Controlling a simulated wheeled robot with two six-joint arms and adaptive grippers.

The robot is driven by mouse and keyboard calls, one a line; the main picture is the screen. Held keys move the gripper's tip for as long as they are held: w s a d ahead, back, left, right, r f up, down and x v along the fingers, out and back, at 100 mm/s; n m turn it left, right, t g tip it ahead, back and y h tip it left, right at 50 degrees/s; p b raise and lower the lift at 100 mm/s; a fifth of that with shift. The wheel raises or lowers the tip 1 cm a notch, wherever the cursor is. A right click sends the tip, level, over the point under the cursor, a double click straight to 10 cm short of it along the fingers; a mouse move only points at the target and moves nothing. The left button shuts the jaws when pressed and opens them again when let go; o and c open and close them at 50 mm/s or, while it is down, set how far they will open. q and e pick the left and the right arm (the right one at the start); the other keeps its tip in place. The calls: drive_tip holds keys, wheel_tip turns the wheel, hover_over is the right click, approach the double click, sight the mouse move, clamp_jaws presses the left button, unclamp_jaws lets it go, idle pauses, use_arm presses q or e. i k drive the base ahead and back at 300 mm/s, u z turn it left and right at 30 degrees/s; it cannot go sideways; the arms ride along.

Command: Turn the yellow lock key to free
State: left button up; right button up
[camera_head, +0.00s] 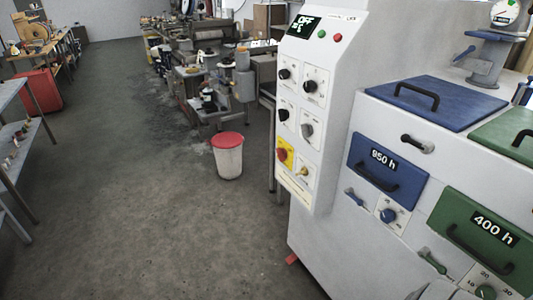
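A small yellow key (303,172) shows on a white plate near the bottom of the white control panel (322,118). It is too small to tell its exact turn position. Just left of it a red knob (282,155) sits on a yellow plate. The panel's dark display (305,25) reads OFF in green.
The panel stands on the left side of a grey machine with a blue drawer (388,171) marked 950 h and a green drawer (487,236) marked 400 h. A white bin (228,160) with a red lid stands on the floor.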

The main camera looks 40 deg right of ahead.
sight(304, 171)
drive_tip(key=i, duration=0.95)
drive_tip(key=z, duration=2.6)
